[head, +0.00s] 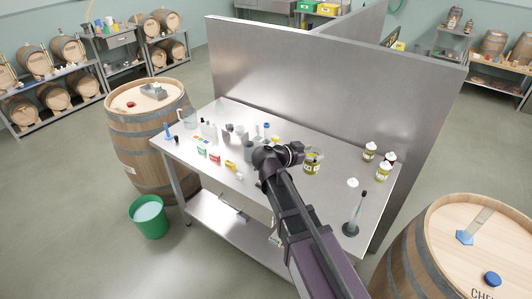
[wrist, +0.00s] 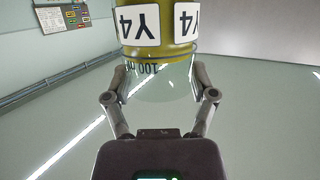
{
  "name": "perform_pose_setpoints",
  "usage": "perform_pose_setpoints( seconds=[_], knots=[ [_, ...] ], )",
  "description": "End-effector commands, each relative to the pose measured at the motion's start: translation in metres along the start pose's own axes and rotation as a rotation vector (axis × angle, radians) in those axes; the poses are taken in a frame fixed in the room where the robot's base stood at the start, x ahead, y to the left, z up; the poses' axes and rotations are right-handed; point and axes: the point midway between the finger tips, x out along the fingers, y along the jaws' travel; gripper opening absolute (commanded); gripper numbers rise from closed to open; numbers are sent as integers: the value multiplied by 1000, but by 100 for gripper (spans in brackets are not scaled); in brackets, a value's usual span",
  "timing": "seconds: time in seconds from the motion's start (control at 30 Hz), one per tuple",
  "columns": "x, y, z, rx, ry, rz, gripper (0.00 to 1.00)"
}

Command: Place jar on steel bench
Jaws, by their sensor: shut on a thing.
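A clear glass jar with yellow contents, white labels marked Y4 and a 100 ml mark fills the top middle of the wrist view (wrist: 160,52). My gripper (wrist: 160,92) is shut on its clear glass part, one finger on each side. The labels read upside down in that view. In the head view the jar (head: 312,164) shows just right of my gripper (head: 296,154), over the right half of the steel bench (head: 320,197). I cannot tell whether its base touches the bench top. The far end of the jar is cut off in the wrist view.
Several lidded jars (head: 384,172) stand at the bench's right end. A white lid-like piece (head: 352,183) and a dark-based stand (head: 350,229) are nearer. Small bottles and boxes (head: 215,158) crowd the left half. A steel partition (head: 330,90) rises behind. Barrels (head: 150,125) flank the bench.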

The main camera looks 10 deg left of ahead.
Motion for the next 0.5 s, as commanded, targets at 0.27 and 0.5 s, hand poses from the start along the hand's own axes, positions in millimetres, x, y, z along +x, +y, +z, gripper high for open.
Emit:
perform_pose_setpoints(
  seconds=[0.27, 0.5],
  knots=[
    [-3, -4, 9, -2, 1, -6, 13],
    [-3, -9, 30, -3, 1, -9, 13]
  ],
)
